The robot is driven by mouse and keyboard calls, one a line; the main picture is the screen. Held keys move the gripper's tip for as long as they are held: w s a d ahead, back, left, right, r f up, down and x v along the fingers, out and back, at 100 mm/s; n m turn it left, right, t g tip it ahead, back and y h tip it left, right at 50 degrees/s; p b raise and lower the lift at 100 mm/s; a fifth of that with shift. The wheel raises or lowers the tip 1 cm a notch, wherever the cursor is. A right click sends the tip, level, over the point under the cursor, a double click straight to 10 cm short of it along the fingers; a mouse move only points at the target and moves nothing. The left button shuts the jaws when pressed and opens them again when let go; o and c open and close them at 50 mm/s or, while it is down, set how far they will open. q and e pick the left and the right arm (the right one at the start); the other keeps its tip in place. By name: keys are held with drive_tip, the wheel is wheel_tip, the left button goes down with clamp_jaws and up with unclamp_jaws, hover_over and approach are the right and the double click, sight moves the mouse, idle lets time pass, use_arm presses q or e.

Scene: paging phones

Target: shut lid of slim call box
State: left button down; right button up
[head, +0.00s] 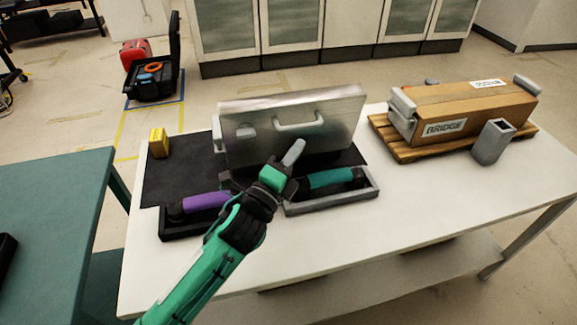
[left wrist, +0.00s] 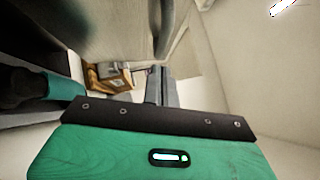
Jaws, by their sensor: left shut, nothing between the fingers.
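A silver lid panel (head: 340,120) with a bar handle (head: 298,119) stands raised, leaning slightly back, behind two shallow boxes on the table. The grey box (head: 333,204) at right holds a teal handset (head: 330,179). The black box (head: 185,230) at left holds a purple handset (head: 207,201). I cannot tell for certain how the lid joins the boxes. My left gripper (head: 294,152) is shut and empty, in front of the lid's lower middle, above the gap between the handsets. Its fingers show in the left wrist view (left wrist: 160,86). Contact with the lid is unclear. My right gripper is out of view.
A black mat (head: 160,183) lies under the boxes, with a yellow block (head: 158,143) on it. At right, a cardboard box (head: 460,112) rests on a wooden pallet (head: 405,152), beside a grey cup (head: 492,143). The white table's (head: 440,195) front right is clear.

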use_arm(q)
drive_tip(key=shift+w+a+r, duration=0.2)
drive_tip(key=shift+w, duration=0.3)
drive_tip(key=shift+w+a+r, duration=0.15)
drive_tip(key=shift+w, duration=0.3)
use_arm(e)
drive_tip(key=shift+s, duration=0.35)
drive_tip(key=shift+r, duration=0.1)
